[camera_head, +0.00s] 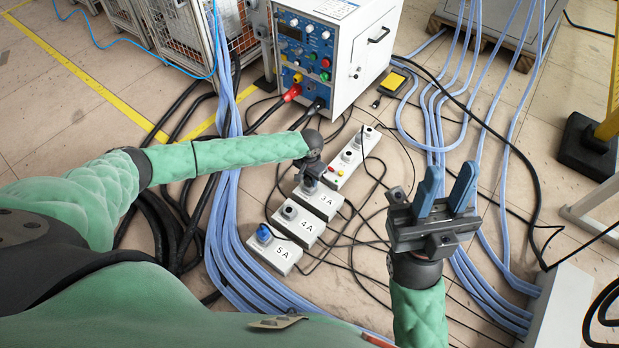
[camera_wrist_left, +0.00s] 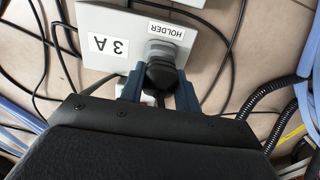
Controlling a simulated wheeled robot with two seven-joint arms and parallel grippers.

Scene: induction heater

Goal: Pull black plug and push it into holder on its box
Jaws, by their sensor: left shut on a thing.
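The 3A box (camera_head: 321,201) is a light grey box on the floor; in the left wrist view its 3A label and a HOLDER label show on its panel (camera_wrist_left: 110,22). A grey round holder (camera_wrist_left: 163,50) is on that panel. My left gripper (camera_head: 310,183) is over this box, and in the wrist view its blue fingers (camera_wrist_left: 160,92) are shut on a black plug (camera_wrist_left: 160,74). The plug is lined up with the holder and overlaps it; I cannot tell how deep it sits. My right gripper (camera_head: 447,190) is open and empty, to the right of the boxes.
The 4A box (camera_head: 300,226) and the 5A box (camera_head: 273,252), with a blue plug (camera_head: 263,234), stand nearby. A white strip (camera_head: 352,158) lies behind. The heater cabinet (camera_head: 335,50) stands at the back. Black cables and blue hoses (camera_head: 222,230) cross the floor.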

